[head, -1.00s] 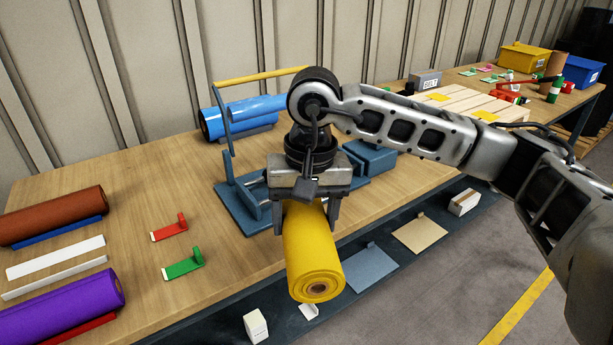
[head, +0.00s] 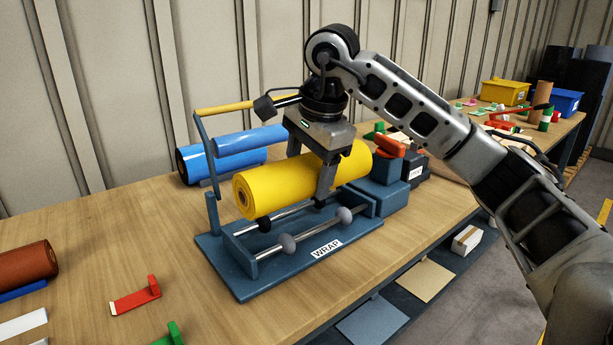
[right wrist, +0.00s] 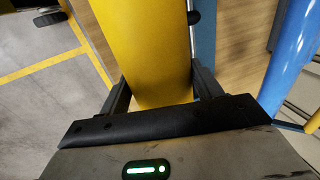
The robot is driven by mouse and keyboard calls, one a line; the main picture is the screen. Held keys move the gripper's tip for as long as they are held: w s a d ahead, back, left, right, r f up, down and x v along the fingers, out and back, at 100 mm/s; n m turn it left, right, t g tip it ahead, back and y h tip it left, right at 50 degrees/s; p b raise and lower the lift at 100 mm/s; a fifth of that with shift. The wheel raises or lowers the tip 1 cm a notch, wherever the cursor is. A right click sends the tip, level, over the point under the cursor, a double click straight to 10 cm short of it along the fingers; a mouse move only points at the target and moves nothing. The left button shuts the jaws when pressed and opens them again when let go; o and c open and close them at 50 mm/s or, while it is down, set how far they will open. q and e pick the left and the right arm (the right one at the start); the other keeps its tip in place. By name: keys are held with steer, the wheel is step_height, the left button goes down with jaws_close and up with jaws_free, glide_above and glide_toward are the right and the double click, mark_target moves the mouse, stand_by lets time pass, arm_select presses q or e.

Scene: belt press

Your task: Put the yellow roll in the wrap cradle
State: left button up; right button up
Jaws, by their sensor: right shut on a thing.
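The yellow roll (head: 275,189) is held level by my right gripper (head: 326,183), which is shut around its middle. The roll hangs above the wrap cradle (head: 240,285), a blue frame with two metal rods, grey knobs and a WRAP label. The roll lies roughly along the rods and partly hides the far rod. The right wrist view also shows the yellow roll (right wrist: 145,50) between both fingers. My left gripper is not in view.
A blue roll (head: 220,160) lies behind the cradle, near a yellow bar (head: 245,106) on a post. Blue boxes and a red-handled piece (head: 389,147) stand at the cradle's right end. A red bracket (head: 137,296) and brown roll (head: 25,264) lie left.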

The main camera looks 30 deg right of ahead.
steer(key=w+d, duration=0.1)
steer(key=w+d+f, duration=0.1)
steer(key=w, duration=0.1)
steer(key=shift+w+f, duration=0.2)
steer(key=w+f, duration=0.1)
steer(key=f, duration=0.2)
steer(key=w+d+f, duration=0.1)
steer(key=w+f, duration=0.1)
steer(key=f, duration=0.1)
steer(key=w+d+f+p, duration=0.1)
steer(key=f, duration=0.2)
steer(key=shift+w+d, duration=0.15)
steer(key=shift+d, duration=0.05)
steer(key=o, duration=1.8)
steer(key=shift+f, duration=0.2)
steer(key=shift+c, duration=0.2)
